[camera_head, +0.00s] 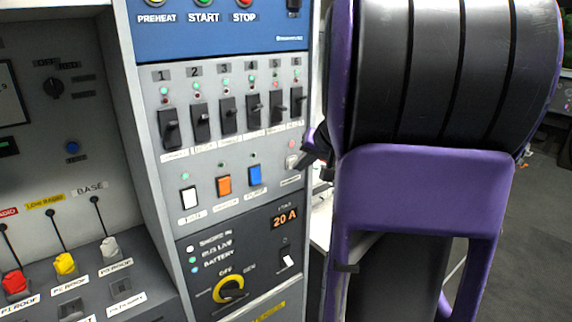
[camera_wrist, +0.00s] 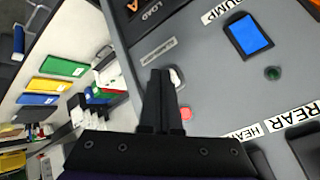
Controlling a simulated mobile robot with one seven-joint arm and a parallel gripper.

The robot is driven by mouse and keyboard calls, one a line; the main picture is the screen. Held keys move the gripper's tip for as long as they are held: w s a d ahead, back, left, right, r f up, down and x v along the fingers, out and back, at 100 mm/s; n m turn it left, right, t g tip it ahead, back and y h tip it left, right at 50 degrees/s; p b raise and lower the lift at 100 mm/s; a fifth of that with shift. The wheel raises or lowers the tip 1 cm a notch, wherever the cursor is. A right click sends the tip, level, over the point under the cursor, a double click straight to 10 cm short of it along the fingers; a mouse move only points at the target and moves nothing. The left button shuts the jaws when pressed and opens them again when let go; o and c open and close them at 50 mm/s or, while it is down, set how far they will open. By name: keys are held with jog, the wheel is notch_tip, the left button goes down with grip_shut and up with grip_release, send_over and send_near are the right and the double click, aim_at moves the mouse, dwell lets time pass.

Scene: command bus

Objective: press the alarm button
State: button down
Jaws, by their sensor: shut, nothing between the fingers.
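My gripper (camera_head: 306,160) is at the right edge of the grey switch panel (camera_head: 262,200), fingers together and empty. In the wrist view the closed fingertips (camera_wrist: 160,78) point at a small pale knob or button (camera_wrist: 175,77), which they partly cover. This pale control also shows in the head view (camera_head: 291,162), at the right end of the row with the white, orange and blue switches. Its label (camera_wrist: 158,50) is too small to read, so I cannot confirm that it is the alarm button. I cannot tell whether the fingertips touch it.
A blue switch (camera_head: 255,175) is just left of the pale control. A red lamp (camera_wrist: 186,113) is beside the fingers. Black breaker levers (camera_head: 276,105) stick out above. A dark panel with a yellow rotary knob (camera_head: 229,290) is below. My purple arm fills the right side.

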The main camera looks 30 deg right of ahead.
jog(key=shift+w, duration=0.25)
jog(key=shift+s, duration=0.1)
dwell(0.4)
jog(key=shift+s+b, duration=0.6)
jog(key=shift+s, duration=0.15)
jog(key=s, duration=0.1)
jog(key=s+b, duration=0.1)
jog(key=s, duration=0.1)
jog(key=s+b, duration=0.1)
jog(key=s, duration=0.1)
jog(key=shift+d, duration=0.25)
dwell(0.4)
